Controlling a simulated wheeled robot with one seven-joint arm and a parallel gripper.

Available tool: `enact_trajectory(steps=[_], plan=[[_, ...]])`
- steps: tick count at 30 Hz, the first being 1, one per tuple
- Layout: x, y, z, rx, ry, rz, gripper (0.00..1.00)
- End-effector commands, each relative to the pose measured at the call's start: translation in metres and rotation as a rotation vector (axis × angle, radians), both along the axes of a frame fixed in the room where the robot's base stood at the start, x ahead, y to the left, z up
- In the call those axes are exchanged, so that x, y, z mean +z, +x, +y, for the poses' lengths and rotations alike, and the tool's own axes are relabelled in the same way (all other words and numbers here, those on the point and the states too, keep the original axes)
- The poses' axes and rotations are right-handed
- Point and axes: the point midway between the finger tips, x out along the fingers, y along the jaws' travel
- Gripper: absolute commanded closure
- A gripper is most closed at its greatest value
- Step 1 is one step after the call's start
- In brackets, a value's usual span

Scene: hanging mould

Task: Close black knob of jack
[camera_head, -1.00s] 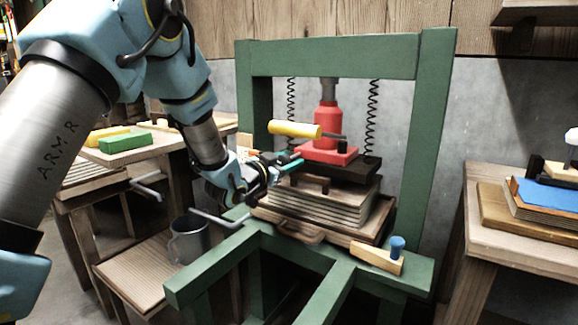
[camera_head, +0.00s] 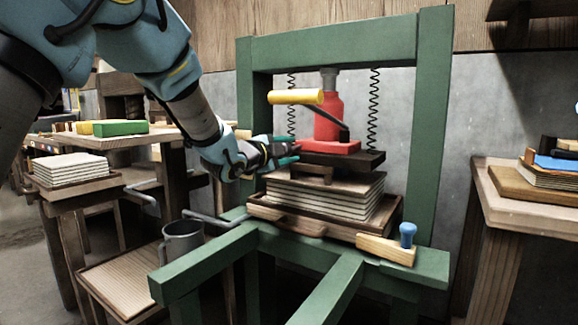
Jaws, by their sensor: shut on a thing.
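The red jack (camera_head: 328,118) stands upright on a dark block inside the green press frame (camera_head: 430,125). Its black lever (camera_head: 330,116) slopes up to the left and ends in a yellow handle (camera_head: 295,97). My gripper (camera_head: 291,150) reaches in from the left at the left side of the jack's red base (camera_head: 329,147), below the yellow handle.
Under the jack, a stack of pressed sheets (camera_head: 325,200) lies on a wooden tray. A wooden tool with a blue knob (camera_head: 407,234) sits at the frame's front right. A grey mug (camera_head: 182,243) stands left. The yellow handle hangs close above my gripper.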

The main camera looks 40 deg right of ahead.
Motion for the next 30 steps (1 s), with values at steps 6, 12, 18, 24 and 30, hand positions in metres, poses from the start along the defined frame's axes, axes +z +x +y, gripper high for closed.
enact_trajectory(steps=[6, 12, 18, 24, 30], plan=[[-0.0047, 0.0002, 0.0001, 0.0, 0.044, -0.188, 1.0], [-0.0036, 0.0007, 0.0003, 0.001, 0.083, -0.328, 1.0], [-0.0025, 0.0007, 0.0003, 0.001, 0.11, -0.423, 1.0], [-0.0004, 0.0007, 0.0002, 0.0, 0.122, -0.472, 1.0], [0.0008, 0.0006, 0.0001, 0.0, 0.127, -0.488, 1.0]])
